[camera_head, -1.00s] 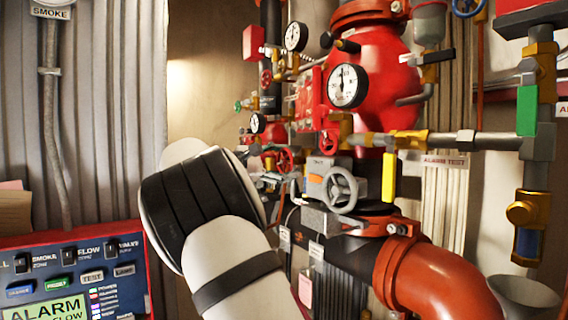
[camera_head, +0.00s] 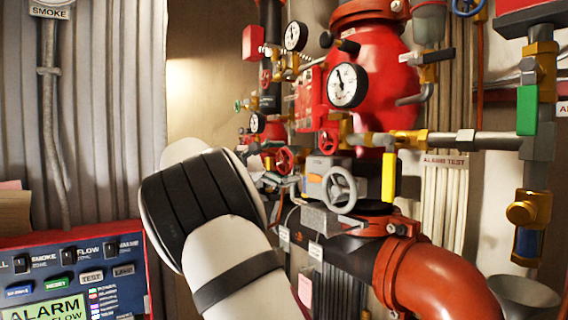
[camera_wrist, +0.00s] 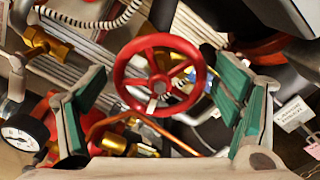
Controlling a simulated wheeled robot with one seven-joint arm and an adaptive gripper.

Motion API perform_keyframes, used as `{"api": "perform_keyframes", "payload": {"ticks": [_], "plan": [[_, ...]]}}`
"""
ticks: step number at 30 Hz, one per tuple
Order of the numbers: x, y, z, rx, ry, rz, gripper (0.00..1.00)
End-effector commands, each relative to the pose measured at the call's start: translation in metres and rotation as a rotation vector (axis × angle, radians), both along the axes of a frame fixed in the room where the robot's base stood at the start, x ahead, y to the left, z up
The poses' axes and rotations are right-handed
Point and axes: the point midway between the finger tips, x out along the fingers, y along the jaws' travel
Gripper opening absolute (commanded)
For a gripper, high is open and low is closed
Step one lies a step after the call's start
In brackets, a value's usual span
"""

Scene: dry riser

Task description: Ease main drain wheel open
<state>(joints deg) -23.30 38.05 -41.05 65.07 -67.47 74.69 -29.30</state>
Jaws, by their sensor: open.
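A red spoked handwheel (camera_wrist: 160,75) is in the middle of the wrist view, between the two fingers of my gripper (camera_wrist: 162,100). The fingers are spread, with green pads on either side of the wheel. Gaps show between the pads and the rim, and I see no contact. In the head view a small red handwheel (camera_head: 285,160) sits just right of my arm; I cannot tell for sure that it is the same wheel. My arm hides most of my gripper there. No readable label in view names the main drain.
A grey handwheel (camera_head: 339,189), another red handwheel (camera_head: 328,141) and a pressure gauge (camera_head: 347,85) crowd the red riser body. A large orange-red pipe (camera_head: 430,275) bends at lower right. A blue alarm panel (camera_head: 75,275) stands at lower left. A hanging tag (camera_wrist: 293,113) is right of my gripper.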

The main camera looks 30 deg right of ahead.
Motion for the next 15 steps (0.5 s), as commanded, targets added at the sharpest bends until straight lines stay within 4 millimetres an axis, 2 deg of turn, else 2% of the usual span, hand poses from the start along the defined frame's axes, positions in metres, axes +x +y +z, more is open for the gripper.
{"api": "perform_keyframes", "payload": {"ticks": [4, 8, 15], "plan": [[0.000, 0.004, 0.000, 0.001, 0.000, 0.001, 0.83], [0.000, 0.018, 0.000, 0.001, -0.001, 0.003, 0.83], [-0.001, 0.066, 0.000, 0.001, 0.000, 0.004, 0.83]]}}
